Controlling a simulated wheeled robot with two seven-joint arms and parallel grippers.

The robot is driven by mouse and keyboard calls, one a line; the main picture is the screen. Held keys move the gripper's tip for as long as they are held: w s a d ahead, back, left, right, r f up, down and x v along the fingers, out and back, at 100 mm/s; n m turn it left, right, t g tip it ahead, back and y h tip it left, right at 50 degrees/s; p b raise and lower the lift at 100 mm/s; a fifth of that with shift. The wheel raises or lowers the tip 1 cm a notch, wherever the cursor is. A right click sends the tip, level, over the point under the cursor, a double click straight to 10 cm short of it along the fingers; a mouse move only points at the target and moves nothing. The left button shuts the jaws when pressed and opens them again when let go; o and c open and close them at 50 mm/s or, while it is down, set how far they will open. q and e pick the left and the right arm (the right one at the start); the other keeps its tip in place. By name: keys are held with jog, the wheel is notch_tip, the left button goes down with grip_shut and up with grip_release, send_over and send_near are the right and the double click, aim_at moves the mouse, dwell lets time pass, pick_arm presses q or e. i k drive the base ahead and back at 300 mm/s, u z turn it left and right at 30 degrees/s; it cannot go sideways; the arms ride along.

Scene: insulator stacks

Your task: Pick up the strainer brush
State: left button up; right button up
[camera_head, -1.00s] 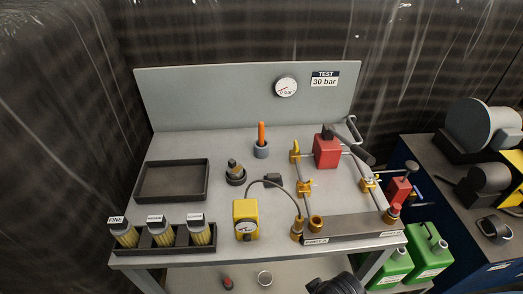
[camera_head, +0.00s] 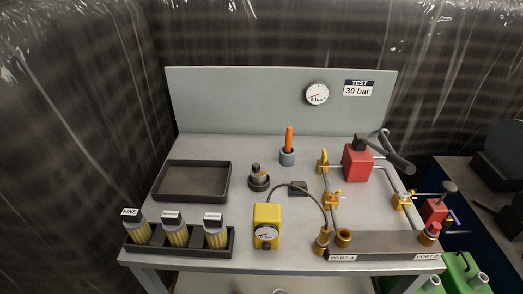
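An orange handle (camera_head: 289,139) stands upright in a small grey-blue cup (camera_head: 287,158) toward the back middle of the bench. It is the likeliest strainer brush, but any bristles are hidden in the cup. Three yellowish strainer cartridges, one labelled FINE (camera_head: 138,231), stand in a black rack (camera_head: 190,250) at the front left. Neither of my grippers shows in the head view.
An empty dark tray (camera_head: 228,184) lies at the left. A dark fitting (camera_head: 258,179), a yellow gauge box (camera_head: 267,222) and brass valve piping with a red block (camera_head: 357,163) surround the cup's area. The back panel (camera_head: 230,100) rises behind.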

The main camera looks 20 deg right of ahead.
aim_at(289, 135)
jog(key=u, duration=1.4)
jog(key=k, duration=0.5)
jog(key=z, duration=1.2)
